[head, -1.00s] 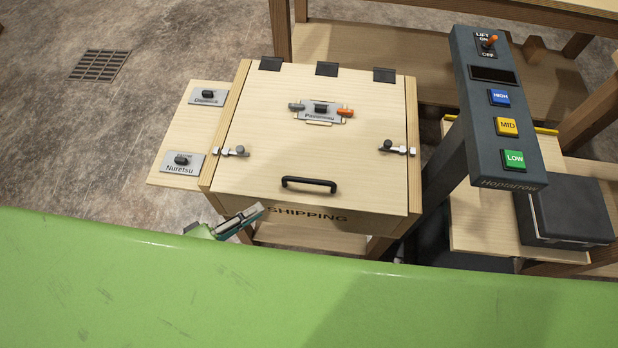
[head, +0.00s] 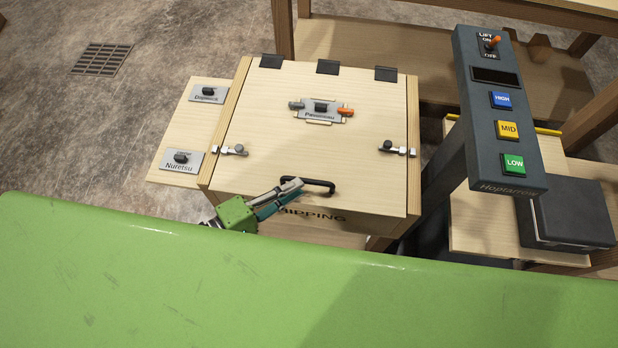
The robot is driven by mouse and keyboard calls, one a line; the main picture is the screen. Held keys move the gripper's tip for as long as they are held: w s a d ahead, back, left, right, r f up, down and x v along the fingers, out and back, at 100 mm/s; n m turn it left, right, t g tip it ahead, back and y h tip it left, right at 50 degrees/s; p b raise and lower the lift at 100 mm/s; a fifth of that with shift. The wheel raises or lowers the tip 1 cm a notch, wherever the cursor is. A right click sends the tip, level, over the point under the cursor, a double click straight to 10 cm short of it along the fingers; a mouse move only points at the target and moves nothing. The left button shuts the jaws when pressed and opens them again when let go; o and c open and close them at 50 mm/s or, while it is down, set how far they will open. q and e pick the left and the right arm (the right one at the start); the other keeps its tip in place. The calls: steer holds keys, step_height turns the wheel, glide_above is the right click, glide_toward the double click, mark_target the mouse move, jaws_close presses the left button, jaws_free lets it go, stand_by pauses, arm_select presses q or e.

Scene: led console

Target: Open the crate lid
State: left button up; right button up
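The wooden crate lid (head: 270,165) lies shut, with three dark hinges along its far edge. A black handle (head: 322,183) sits near its front edge. A latch (head: 231,150) is at the lid's left side and another latch (head: 396,148) at its right side. A central panel (head: 321,110) carries dark knobs and an orange one. My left gripper (head: 294,188) is at the left end of the handle and overlaps it in the picture. Its fingers look close together, but whether they grip the handle cannot be made out. My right gripper is not in view.
A dark console (head: 503,180) with blue, yellow and green buttons stands right of the crate. A side board (head: 160,160) with two labelled knobs is on the left. My green body fills the front.

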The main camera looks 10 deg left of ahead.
mark_target(309, 180)
arm_select(q)
steer(key=x, duration=0.4)
steer(key=shift+w+d, duration=0.25)
steer(key=shift+w+d+f, duration=0.1)
steer(key=shift+d, duration=0.05)
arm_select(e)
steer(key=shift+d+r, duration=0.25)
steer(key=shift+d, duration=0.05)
arm_select(q)
jaws_close()
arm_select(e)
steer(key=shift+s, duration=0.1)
